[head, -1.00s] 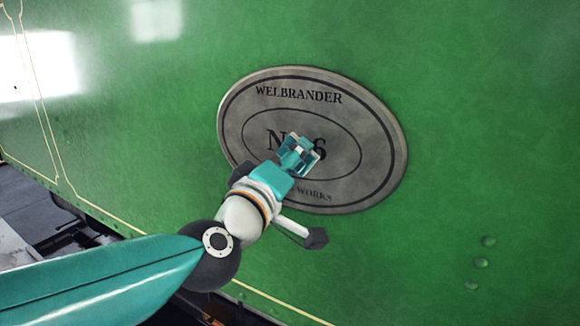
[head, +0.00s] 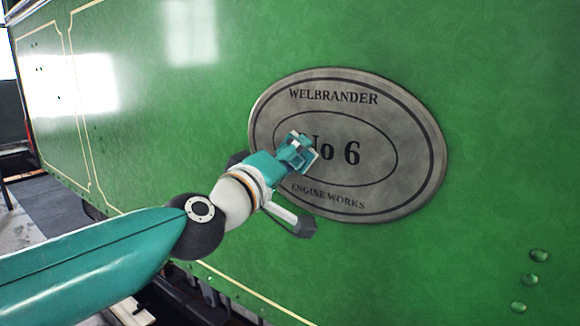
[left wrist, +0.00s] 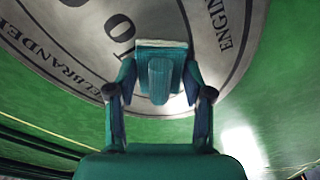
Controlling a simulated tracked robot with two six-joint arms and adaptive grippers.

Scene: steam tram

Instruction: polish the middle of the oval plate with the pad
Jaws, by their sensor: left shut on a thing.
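The oval plate (head: 400,120) is grey metal with dark lettering, "WELBRANDER", "No 6" and "ENGINE WORKS", fixed to a green panel. It also fills the top of the left wrist view (left wrist: 205,65). My left gripper (head: 297,153) is over the left part of the plate's inner oval and covers most of the "N". In the left wrist view its fingers (left wrist: 158,92) are shut on the pad (left wrist: 161,48), a teal block with a rounded grip. The pad faces the plate; I cannot tell whether it touches. My right gripper is out of view.
The green panel (head: 490,90) runs all around the plate, with free surface to its right and above. Several small round bumps (head: 539,255) stand out at the lower right. A pale trim line borders the panel.

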